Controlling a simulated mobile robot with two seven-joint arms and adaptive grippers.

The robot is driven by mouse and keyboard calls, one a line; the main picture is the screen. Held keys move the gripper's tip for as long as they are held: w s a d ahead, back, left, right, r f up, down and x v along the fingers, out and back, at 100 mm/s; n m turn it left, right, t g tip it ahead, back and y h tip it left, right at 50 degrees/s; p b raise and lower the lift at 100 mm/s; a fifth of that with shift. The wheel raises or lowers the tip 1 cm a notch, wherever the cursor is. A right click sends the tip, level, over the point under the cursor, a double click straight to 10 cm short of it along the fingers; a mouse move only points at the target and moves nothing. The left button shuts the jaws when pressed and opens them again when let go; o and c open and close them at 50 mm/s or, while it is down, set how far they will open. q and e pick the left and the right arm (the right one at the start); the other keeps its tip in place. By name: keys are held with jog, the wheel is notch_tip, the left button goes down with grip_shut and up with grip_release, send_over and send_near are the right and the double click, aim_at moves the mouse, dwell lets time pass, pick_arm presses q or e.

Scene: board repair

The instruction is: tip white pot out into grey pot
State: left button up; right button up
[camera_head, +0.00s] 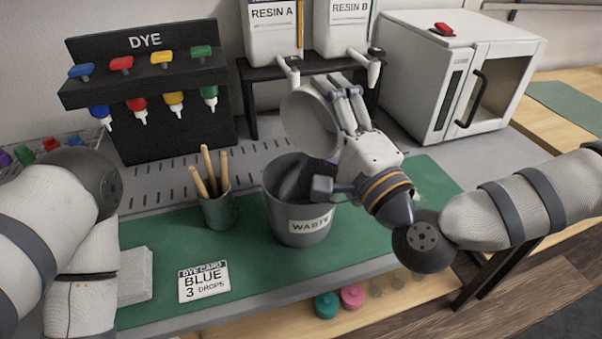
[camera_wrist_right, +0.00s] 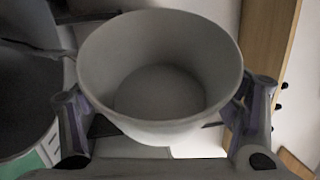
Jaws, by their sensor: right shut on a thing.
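The white pot (camera_head: 308,122) is held by my right gripper (camera_head: 342,98) above the grey pot, tilted well over on its side. In the right wrist view the white pot (camera_wrist_right: 165,120) sits between the two fingers, and its inside looks empty. The grey pot (camera_head: 300,228), labelled WASTE, stands upright on the green mat; its dark rim also shows at the left of the right wrist view (camera_wrist_right: 25,95). The grey pot's inside is partly hidden by my right wrist. My left arm shows at the left edge, but its gripper is out of view.
A cup of wooden sticks (camera_head: 216,207) stands left of the grey pot, with a dye card (camera_head: 204,281) in front. A dye rack (camera_head: 150,100), the resin stand (camera_head: 250,75) and a white oven (camera_head: 440,75) line the back. The green mat (camera_head: 160,235) has free room left of the cup.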

jog(key=shift+r, duration=0.15)
jog(key=m, duration=0.1)
jog(key=w+d+f+m+h, duration=0.1)
jog(key=m, duration=0.1)
jog(key=shift+w+d+g, duration=0.2)
jog(key=shift+w+g, duration=0.05)
jog(key=shift+g, duration=0.05)
jog(key=shift+w+d+r+m, duration=0.3)
jog(key=shift+w+r, duration=0.05)
jog(key=shift+r, duration=0.05)
pick_arm(q)
jog(key=shift+s+f+g+b, duration=0.4)
jog(key=shift+s+f+b, duration=0.65)
jog(key=shift+s+f, duration=0.15)
pick_arm(e)
jog(key=w+d+f+m+g, duration=0.2)
jog(key=f+m+g, duration=0.1)
jog(key=f+m, duration=0.2)
jog(key=w+d+f+m+g+y, duration=0.1)
jog(key=w+d+f+m+g, duration=0.1)
jog(key=f+m, duration=0.3)
jog(key=shift+w+d+f+m+g, duration=0.2)
jog(key=shift+w+d+m+g, duration=0.2)
jog(key=shift+w+m+g, duration=0.4)
pick_arm(q)
jog(key=shift+w, duration=0.1)
